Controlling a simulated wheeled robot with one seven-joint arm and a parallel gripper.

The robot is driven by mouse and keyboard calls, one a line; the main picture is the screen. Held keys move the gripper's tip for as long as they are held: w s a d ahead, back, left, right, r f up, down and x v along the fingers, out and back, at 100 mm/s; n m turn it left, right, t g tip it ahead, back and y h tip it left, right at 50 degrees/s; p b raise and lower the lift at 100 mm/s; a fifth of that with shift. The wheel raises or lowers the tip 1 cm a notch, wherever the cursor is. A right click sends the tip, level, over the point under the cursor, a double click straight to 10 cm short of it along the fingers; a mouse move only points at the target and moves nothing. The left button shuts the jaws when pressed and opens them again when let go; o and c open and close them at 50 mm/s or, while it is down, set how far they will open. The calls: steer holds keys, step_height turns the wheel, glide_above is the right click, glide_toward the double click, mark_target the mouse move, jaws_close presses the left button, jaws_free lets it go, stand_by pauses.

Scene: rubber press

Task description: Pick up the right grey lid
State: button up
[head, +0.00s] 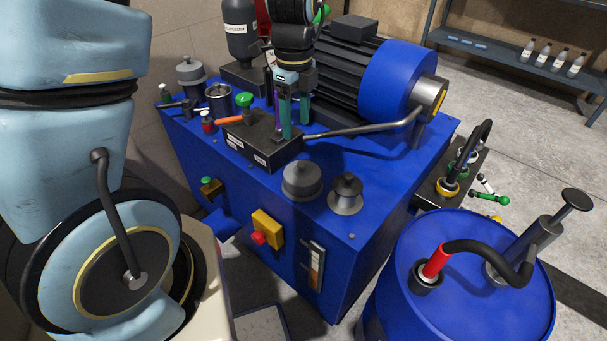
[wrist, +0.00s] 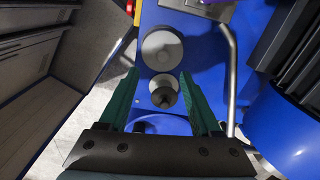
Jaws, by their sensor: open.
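The right grey lid (head: 345,194) sits on the blue press top near its front right corner, with a dark raised middle. It also shows in the wrist view (wrist: 164,90), between the fingers in the picture. The left grey lid (head: 301,181) is a wider round cap beside it; it also shows in the wrist view (wrist: 161,48). My gripper (head: 295,130) points down with teal fingers apart and nothing between them. In the head view it overlaps the black valve block, behind the lids. In the wrist view its fingertips (wrist: 158,72) flank the lids without visible contact.
A black valve block (head: 262,140) with a green knob and an orange lever stands behind the lids. A grey bent pipe (head: 372,130) runs to the big blue motor (head: 395,82). A blue drum (head: 405,300) with a red-gripped hose stands at the front right.

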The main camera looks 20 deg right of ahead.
mark_target(302, 163)
steer(key=shift+m, duration=0.7)
steer(key=f, duration=0.3)
steer(key=f+p, duration=0.1)
steer(key=f, duration=0.3)
steer(key=d+f, duration=0.1)
steer(key=f, duration=0.3)
steer(key=shift+s+p, duration=0.2)
steer(key=shift+p, duration=0.2)
jaws_close()
stand_by(0.4)
